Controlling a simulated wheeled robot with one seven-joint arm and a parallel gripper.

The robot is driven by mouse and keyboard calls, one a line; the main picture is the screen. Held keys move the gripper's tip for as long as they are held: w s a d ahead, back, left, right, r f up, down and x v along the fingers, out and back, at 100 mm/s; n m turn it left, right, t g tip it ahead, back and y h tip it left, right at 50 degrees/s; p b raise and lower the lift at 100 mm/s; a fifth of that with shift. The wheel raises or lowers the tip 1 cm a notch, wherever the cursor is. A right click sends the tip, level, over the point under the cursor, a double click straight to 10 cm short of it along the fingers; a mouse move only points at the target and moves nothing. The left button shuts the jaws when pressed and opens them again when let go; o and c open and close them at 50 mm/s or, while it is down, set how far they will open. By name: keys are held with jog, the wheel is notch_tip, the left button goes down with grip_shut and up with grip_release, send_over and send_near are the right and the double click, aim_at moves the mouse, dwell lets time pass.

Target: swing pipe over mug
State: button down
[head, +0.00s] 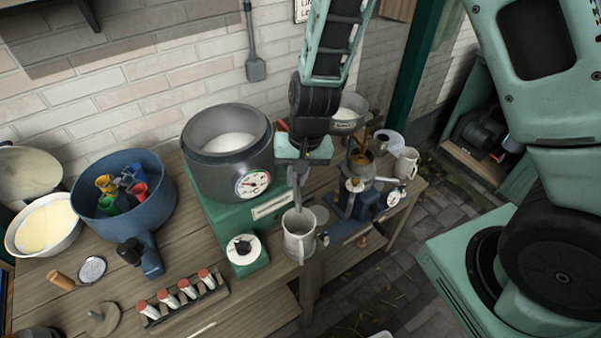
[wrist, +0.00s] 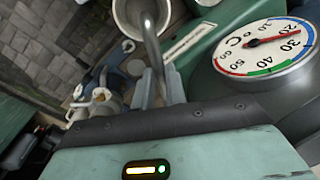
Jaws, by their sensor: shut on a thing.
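My gripper (head: 297,180) is shut on the thin grey metal pipe (head: 297,199) at the front of the green machine. The pipe's lower end lies over the mouth of a pale mug (head: 299,240) in the head view; its exact height above the rim is hard to tell. In the wrist view, the pipe (wrist: 152,45) runs up from between the fingers (wrist: 160,85) and its tip overlaps the opening of the mug (wrist: 127,14). The mug looks upright. The pipe's root is hidden by my gripper.
A large grey pot with a dial gauge (head: 252,184) stands on the green machine (head: 222,222) close beside my gripper. A blue burner device (head: 368,203) and a second mug (head: 405,164) are to the right. Several red-capped jars (head: 187,289) stand in a front rack.

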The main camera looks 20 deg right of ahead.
jog(key=shift+a, duration=0.1)
jog(key=c, duration=1.4)
grip_release()
jog(key=shift+w, duration=0.1)
jog(key=shift+c, duration=0.2)
jog(key=shift+r, duration=0.15)
notch_tip(320, 180, up, 17)
jog(key=d+b, duration=0.1)
jog(key=d, duration=0.1)
jog(key=shift+s+d+b, duration=0.3)
jog(key=shift+s+b, duration=0.05)
jog(key=shift+s, duration=0.05)
jog(key=s+a+f+n+b, duration=0.1)
jog(key=s+f+n+b, duration=0.1)
jog(key=s, duration=0.4)
jog(key=s+a+f+n+b, duration=0.2)
jog(key=s+f+n+b, duration=0.1)
jog(key=s+f+n, duration=0.1)
jog(key=s+a+f+n+h+b, duration=0.1)
jog(key=s+a+f+n+b, duration=0.1)
jog(key=s, duration=0.7)
jog(key=f+n+b, duration=0.1)
jog(key=n, duration=0.1)
jog(key=shift+n, duration=0.4)
